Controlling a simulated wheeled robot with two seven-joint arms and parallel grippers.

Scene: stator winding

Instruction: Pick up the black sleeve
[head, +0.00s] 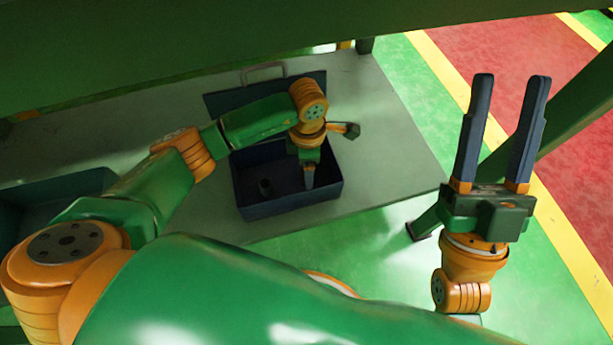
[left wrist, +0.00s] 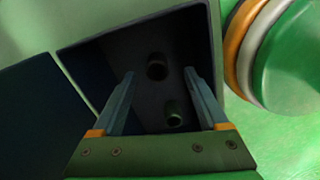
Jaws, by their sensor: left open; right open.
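A dark sleeve (head: 265,187) stands inside a dark blue box (head: 290,209) in the head view. The left wrist view shows two short dark cylinders in the box: one (left wrist: 157,68) lies farther off between the fingertips, the other (left wrist: 173,113) nearer the gripper's base with a greenish opening. My left gripper (head: 309,182) points down into the box, to the right of the sleeve seen in the head view. In the left wrist view my left gripper (left wrist: 159,72) is open, with nothing visibly held. My right gripper (head: 511,80) is open and empty, fingers up, away from the table.
The box stands on a grey table (head: 385,130), with its raised lid (head: 225,103) at the back. Another dark bin (head: 90,184) is at the left. A green beam (head: 180,45) crosses the top of the head view. The table right of the box is clear.

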